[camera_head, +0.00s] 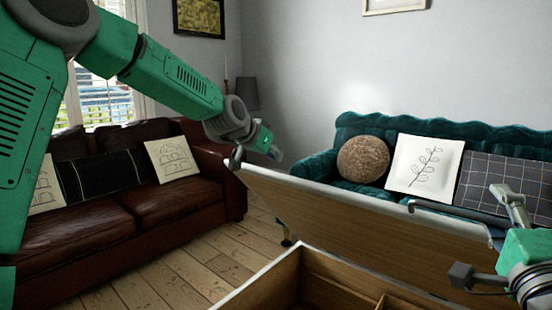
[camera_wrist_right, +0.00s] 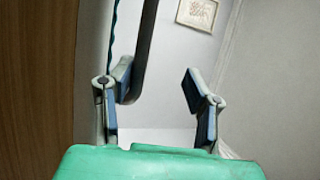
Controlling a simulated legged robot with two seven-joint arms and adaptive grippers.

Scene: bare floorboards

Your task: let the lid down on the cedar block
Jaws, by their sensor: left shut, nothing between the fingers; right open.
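The wooden lid (camera_head: 350,215) is raised and tilted above the open wooden box (camera_head: 258,287) in the head view. Its brown face fills the left edge of the right wrist view (camera_wrist_right: 35,90). A grey bar handle (camera_head: 450,210) runs along the lid's upper right edge. My left gripper (camera_head: 274,151) is shut and empty near the lid's upper left corner. My right gripper (camera_head: 480,236) is open at the lid's right end. In the wrist view the dark bar (camera_wrist_right: 146,45) reaches down by its left finger (camera_wrist_right: 122,80); contact is unclear. I cannot make out the cedar block.
A brown leather sofa (camera_head: 130,205) stands at the left and a teal sofa (camera_head: 320,168) with cushions stands behind the lid. Bare floorboards (camera_head: 190,270) lie open between the leather sofa and the box. The box has inner dividers (camera_head: 380,302).

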